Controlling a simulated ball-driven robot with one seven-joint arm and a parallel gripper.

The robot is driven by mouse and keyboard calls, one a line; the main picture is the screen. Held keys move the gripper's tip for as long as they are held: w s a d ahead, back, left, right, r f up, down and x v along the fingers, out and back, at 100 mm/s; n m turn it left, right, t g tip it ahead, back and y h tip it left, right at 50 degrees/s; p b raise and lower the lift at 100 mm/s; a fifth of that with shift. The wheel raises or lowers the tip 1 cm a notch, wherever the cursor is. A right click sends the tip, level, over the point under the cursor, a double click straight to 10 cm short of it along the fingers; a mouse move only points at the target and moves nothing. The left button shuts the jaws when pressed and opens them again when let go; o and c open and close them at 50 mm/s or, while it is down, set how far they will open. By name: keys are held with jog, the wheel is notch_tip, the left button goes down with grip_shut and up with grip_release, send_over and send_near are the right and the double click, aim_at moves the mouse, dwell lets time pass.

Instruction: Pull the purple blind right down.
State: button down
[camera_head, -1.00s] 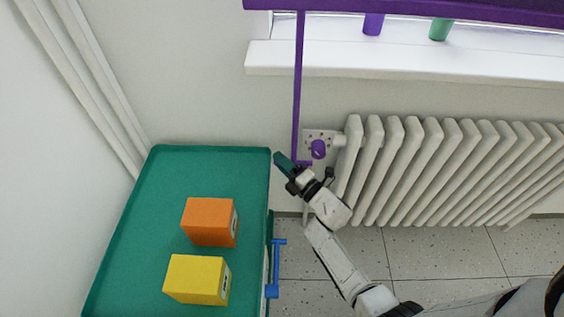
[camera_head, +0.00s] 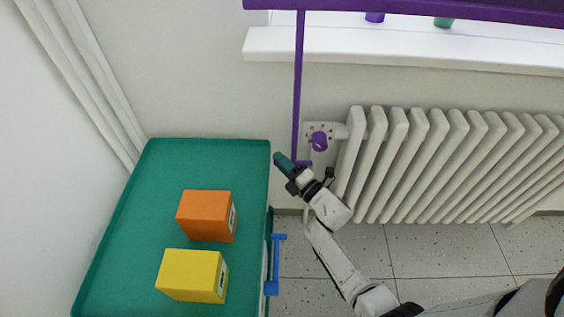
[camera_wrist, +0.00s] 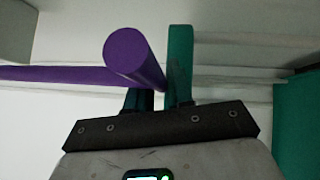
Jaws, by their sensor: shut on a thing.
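The purple blind (camera_head: 420,8) crosses the top of the head view, its lower edge in front of the window above the sill. A thin purple rod (camera_head: 298,85) hangs from its left end and ends in a short purple handle (camera_head: 303,162) at my gripper (camera_head: 286,165). In the wrist view, the handle's round end (camera_wrist: 128,52) shows at my gripper's teal fingers (camera_wrist: 158,85), which are shut on it. The rod runs off to the left there. The blind's upper part is out of view.
The white sill (camera_head: 400,48) holds a purple cup (camera_head: 375,17) and a green cup (camera_head: 443,22), both partly hidden by the blind. A green-topped cart (camera_head: 150,200) carries orange (camera_head: 205,215) and yellow (camera_head: 190,275) boxes.

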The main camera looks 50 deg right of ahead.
notch_tip(320, 180, down, 7)
jog(key=b, duration=0.5)
jog(key=shift+s, duration=0.1)
jog(key=c, duration=1.2)
grip_release()
jog(key=shift+o, duration=0.5)
jog(key=shift+r, duration=0.1)
jog(key=s+a+f, duration=0.1)
jog(key=s, duration=0.9)
jog(key=shift+s+a+f, duration=0.15)
jog(key=shift+s+f, duration=0.1)
